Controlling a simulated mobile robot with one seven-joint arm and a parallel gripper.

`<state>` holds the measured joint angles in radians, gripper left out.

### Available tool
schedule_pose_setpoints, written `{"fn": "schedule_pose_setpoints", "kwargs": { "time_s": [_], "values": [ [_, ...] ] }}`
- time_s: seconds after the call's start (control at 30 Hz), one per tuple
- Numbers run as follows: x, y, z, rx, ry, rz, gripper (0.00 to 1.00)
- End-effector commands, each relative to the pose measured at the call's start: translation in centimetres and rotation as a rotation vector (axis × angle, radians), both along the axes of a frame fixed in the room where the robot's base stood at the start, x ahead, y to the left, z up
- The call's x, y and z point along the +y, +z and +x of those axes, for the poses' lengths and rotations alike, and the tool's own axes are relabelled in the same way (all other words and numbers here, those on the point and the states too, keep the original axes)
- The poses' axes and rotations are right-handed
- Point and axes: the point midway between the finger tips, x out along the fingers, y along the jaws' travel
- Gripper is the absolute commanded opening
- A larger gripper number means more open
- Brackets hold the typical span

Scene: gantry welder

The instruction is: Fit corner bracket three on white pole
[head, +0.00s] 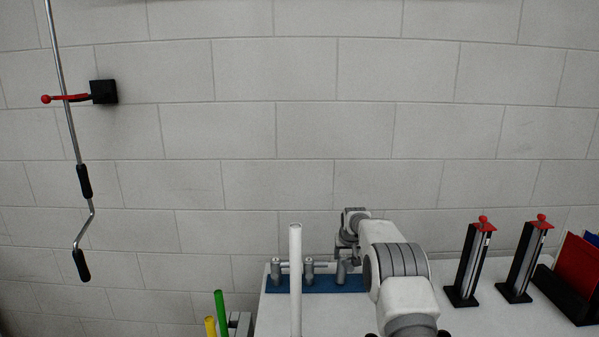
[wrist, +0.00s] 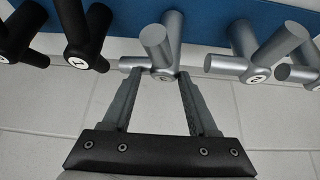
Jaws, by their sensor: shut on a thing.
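The white pole (head: 295,285) stands upright at the front of the table. In the wrist view, my gripper (wrist: 161,75) is shut on a silver corner bracket (wrist: 157,42), with a fingertip on each side of its hub.
Another silver bracket (wrist: 250,60) is to the right of the held one. Black numbered brackets (wrist: 90,38) are to the left. Green (head: 221,310) and yellow (head: 210,326) poles are at the front left. Two black stands with red tops (head: 469,265) are on the right of the white table (head: 455,322).

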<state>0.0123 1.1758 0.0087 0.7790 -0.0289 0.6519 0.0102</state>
Motion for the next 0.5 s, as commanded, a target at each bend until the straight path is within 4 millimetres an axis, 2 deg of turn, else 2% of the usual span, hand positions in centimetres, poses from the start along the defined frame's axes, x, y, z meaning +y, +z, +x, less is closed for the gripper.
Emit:
{"fn": "schedule_pose_setpoints", "kwargs": {
  "time_s": [0.03, 0.5],
  "values": [
    [1.8, -2.5, -1.1, 0.049, 0.009, 0.026, 0.01],
    [1.7, 1.0, -1.1, 0.049, 0.010, 0.026, 0.00]
  ]
}}
